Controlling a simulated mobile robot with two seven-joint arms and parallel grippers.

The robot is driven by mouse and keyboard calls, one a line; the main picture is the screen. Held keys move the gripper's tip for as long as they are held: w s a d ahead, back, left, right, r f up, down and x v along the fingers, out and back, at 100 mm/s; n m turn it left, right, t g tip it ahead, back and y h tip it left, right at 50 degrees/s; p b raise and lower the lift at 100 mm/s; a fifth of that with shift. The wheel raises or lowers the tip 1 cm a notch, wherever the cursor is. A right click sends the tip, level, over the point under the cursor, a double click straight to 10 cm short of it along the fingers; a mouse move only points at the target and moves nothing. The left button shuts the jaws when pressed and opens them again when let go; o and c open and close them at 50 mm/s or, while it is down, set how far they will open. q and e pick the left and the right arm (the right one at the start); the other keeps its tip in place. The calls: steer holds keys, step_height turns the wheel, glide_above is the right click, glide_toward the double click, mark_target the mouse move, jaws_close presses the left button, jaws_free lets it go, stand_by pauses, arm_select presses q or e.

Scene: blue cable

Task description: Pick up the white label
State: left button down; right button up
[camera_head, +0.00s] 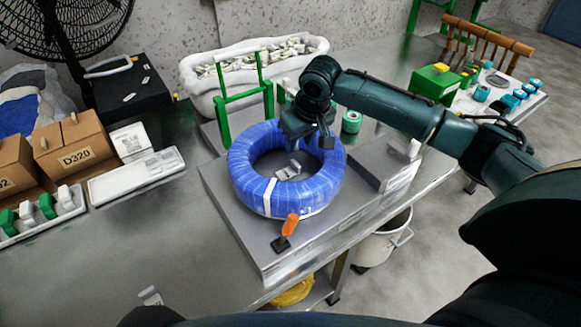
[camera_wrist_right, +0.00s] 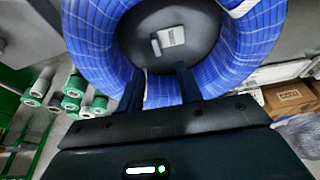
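A small white label (camera_head: 288,171) lies on the grey surface inside the ring of the blue cable coil (camera_head: 245,184). In the right wrist view the white label (camera_wrist_right: 174,36) shows in the coil's hole, with a small pale piece (camera_wrist_right: 155,47) beside it. My right gripper (camera_head: 311,137) is above the far side of the coil. My left gripper is not in view.
The coil lies on a raised grey platform (camera_head: 262,257) with an orange-handled clamp (camera_head: 289,226) in front. A green frame (camera_head: 222,120) stands behind. A white tray (camera_head: 136,178) and cardboard boxes (camera_head: 73,149) are at left. Another small white piece (camera_head: 150,295) lies near the front edge.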

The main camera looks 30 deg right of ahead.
mark_target(296, 163)
steer(key=x, duration=0.3)
steer(key=shift+f, duration=0.1)
steer(key=x, duration=0.4)
steer(key=shift+s+d+f, duration=0.15)
steer(key=shift+d+f, duration=0.05)
steer(key=shift+d, duration=0.1)
steer(key=shift+f, duration=0.5)
steer(key=shift+c, duration=0.4)
jaws_close()
